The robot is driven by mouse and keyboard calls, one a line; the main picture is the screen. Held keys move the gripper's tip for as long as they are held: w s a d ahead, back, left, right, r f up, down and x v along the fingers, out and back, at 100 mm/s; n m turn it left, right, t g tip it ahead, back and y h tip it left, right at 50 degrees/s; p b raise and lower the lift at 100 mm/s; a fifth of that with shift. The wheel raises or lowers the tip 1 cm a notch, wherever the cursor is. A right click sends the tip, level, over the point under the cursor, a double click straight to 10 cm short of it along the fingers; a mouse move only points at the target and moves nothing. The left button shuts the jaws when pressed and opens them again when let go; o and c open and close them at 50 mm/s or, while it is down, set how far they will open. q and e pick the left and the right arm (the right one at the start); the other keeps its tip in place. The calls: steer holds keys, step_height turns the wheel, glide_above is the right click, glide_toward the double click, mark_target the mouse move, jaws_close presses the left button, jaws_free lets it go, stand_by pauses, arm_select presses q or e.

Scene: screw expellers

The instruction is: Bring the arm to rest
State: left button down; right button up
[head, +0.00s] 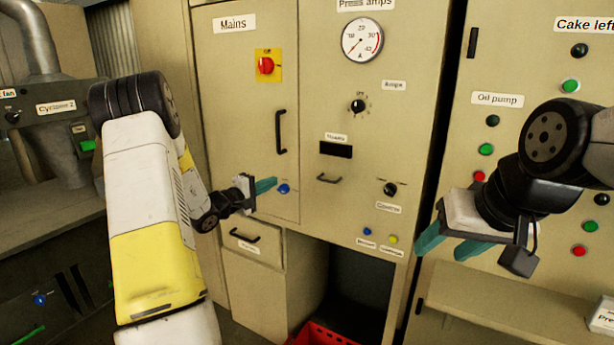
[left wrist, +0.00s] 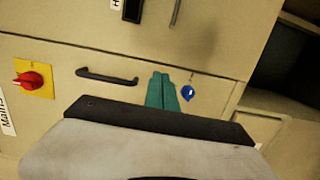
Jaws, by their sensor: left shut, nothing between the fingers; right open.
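My left gripper (head: 264,186) is shut and empty in front of the lower part of the Mains cabinet door. Its teal fingers lie together in the left wrist view (left wrist: 163,91), beside a blue knob (left wrist: 188,92). The same blue knob (head: 284,188) shows just right of the fingertips in the head view. I cannot tell whether the fingers touch the door. My right gripper (head: 449,243) is open and empty, hanging in front of the Oil pump panel at the right.
The Mains door has a red switch on a yellow plate (head: 267,65) and a black handle (head: 281,131). A drawer handle (head: 244,235) is below my left gripper. A red crate (head: 322,335) stands in the dark opening below. A shelf (head: 500,312) juts out at lower right.

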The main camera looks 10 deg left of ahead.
arm_select(q)
steer(key=s+d+r+m+g+h, duration=0.2)
steer(key=s+d+r+m+g, duration=0.15)
steer(key=d, duration=0.25)
steer(key=s+d+r+m+g+h, duration=0.2)
steer(key=s+d+r, duration=0.25)
steer(key=d, duration=0.25)
steer(key=s+d+r+m+g+y, duration=0.1)
steer(key=s+d+m+g, duration=0.15)
steer(key=s, duration=0.45)
steer(key=s+d+m+g+y, duration=0.1)
steer(key=s+d+m+g, duration=0.2)
steer(key=s, duration=0.5)
steer(key=s+a+m+y, duration=0.1)
steer(key=s+a+y, duration=0.2)
steer(key=s, duration=0.4)
steer(key=s+a+m+t+y, duration=0.1)
steer(key=s+a+y, duration=0.3)
steer(key=s, duration=0.4)
steer(key=shift+s+y, duration=0.2)
steer(key=shift+y, duration=0.4)
steer(key=shift+r, duration=0.1)
